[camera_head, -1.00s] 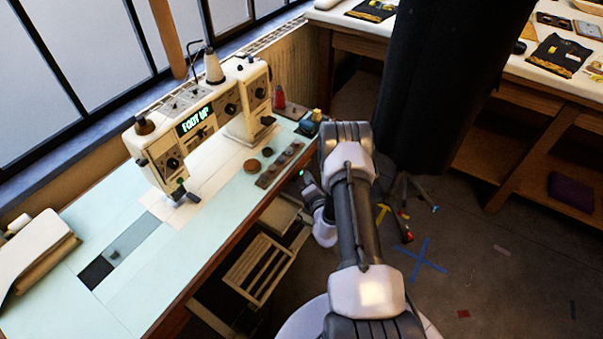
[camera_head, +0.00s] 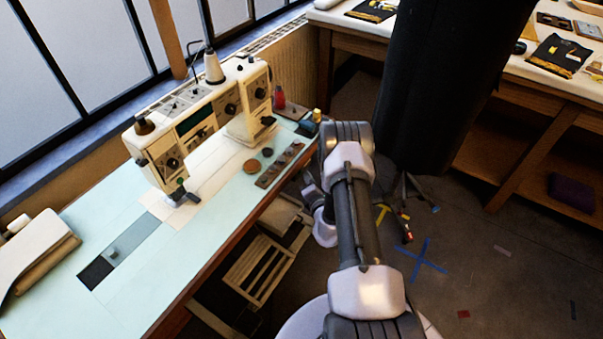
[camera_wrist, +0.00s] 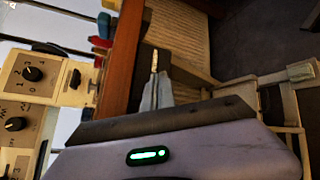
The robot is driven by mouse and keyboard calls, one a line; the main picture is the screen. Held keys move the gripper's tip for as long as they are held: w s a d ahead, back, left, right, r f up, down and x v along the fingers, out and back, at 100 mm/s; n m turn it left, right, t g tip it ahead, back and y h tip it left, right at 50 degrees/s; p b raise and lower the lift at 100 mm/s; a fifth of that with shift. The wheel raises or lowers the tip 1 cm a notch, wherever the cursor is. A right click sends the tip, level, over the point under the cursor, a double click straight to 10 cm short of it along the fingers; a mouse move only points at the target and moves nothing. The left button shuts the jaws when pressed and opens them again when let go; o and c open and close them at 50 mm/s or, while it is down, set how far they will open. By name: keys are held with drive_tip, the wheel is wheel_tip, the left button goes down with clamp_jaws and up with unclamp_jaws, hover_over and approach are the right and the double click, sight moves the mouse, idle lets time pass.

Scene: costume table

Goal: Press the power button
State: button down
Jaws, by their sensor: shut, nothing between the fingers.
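The cream sewing machine (camera_head: 215,110) stands on the pale green table (camera_head: 130,290). Its display (camera_head: 196,123) is dark. Part of the machine, with black dials, also shows at the left of the wrist view (camera_wrist: 50,75). I cannot pick out for certain which control is the power button. My gripper (camera_wrist: 155,70) is shut and empty, its fingertips beside the table's brown wooden front edge (camera_wrist: 122,65). In the head view my gripper is low beside the table's front edge, partly hidden by my arm; I cannot tell whether it touches anything.
A black column-like form (camera_head: 440,90) stands behind my arm. Floor to the right is mostly open.

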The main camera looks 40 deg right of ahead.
drive_tip(key=s+d, duration=0.2)
drive_tip(key=s, duration=0.4)
drive_tip(key=shift+s+d+p, duration=0.3)
drive_tip(key=shift+d+p, duration=0.05)
idle(0.4)
